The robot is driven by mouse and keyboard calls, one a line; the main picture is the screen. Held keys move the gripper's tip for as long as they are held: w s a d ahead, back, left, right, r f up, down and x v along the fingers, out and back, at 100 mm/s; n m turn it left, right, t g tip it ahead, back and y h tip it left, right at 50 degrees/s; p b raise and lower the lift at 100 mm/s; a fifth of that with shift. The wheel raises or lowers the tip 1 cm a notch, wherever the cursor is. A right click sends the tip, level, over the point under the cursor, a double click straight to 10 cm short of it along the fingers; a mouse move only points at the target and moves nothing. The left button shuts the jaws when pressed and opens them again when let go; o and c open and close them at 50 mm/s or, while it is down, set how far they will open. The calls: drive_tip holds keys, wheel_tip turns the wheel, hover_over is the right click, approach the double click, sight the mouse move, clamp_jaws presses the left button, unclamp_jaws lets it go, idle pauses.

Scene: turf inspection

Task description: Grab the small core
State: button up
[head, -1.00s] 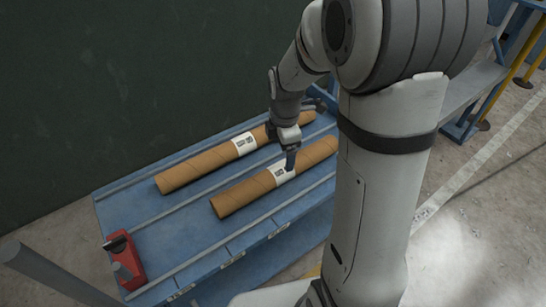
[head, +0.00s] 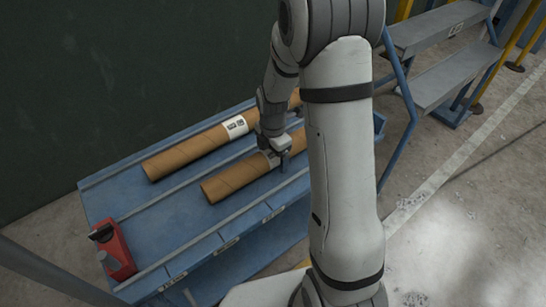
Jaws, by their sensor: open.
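Two brown cardboard cores lie side by side on a blue rack. The nearer core (head: 236,180) looks shorter; its white label is partly covered by my gripper. The farther core (head: 190,149) looks longer and carries a white label with dark print. My gripper (head: 280,160) is open and low over the nearer core at its label, pointing down. One finger shows at the core's near side; the other is hard to make out, and I cannot tell whether the fingers touch the core. The right ends of both cores are partly hidden by my arm.
The blue rack (head: 175,217) has raised grey rails and labels along its front edge. A red device (head: 115,251) sits at its left end. A dark wall stands behind. Grey steps (head: 445,75) with blue frames stand at the right. The floor at lower right is clear.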

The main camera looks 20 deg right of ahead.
drive_tip(key=shift+c, duration=0.2)
drive_tip(key=shift+r, duration=0.1)
drive_tip(key=c, duration=1.4)
